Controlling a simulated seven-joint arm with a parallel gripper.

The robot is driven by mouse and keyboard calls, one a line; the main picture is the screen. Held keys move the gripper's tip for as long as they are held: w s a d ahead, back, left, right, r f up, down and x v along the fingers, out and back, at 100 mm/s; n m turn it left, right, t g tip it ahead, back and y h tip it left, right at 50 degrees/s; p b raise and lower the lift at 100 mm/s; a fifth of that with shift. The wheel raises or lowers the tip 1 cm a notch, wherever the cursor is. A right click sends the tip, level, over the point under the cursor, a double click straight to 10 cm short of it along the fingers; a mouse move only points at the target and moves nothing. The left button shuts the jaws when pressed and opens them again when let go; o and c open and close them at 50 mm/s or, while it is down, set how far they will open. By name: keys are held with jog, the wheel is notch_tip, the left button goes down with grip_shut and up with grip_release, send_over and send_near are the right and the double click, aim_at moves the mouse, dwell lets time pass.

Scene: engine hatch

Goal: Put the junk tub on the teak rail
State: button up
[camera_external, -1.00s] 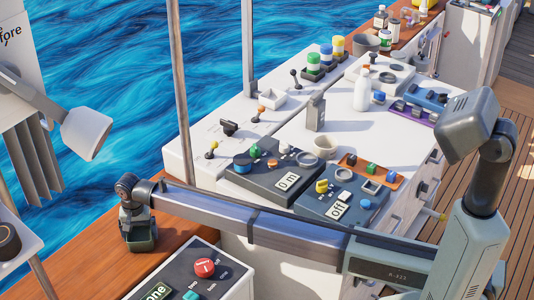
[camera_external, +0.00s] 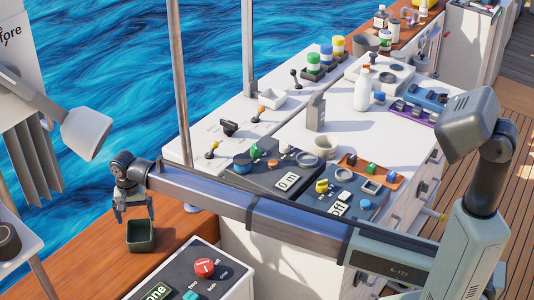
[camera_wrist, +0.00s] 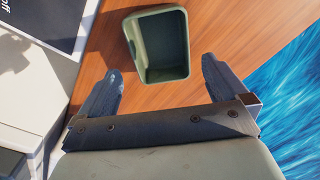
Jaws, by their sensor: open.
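The junk tub is a small dark green open box (camera_external: 141,236) standing upright on the brown teak rail (camera_external: 90,262) at the left. My gripper (camera_external: 134,214) is open and empty just above the tub, its fingers pointing down. In the wrist view the tub (camera_wrist: 158,45) lies beyond the open fingertips (camera_wrist: 160,72) on the wood, and it looks empty. The tub is apart from both fingers in that view.
A control panel with a red button (camera_external: 204,267) stands right of the tub. A grey lamp head (camera_external: 86,131) hangs at the left. Blue water lies beyond the rail. The rail in front of the tub is clear.

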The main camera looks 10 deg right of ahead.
jog(key=shift+r, duration=1.8)
jog(key=shift+d, duration=0.1)
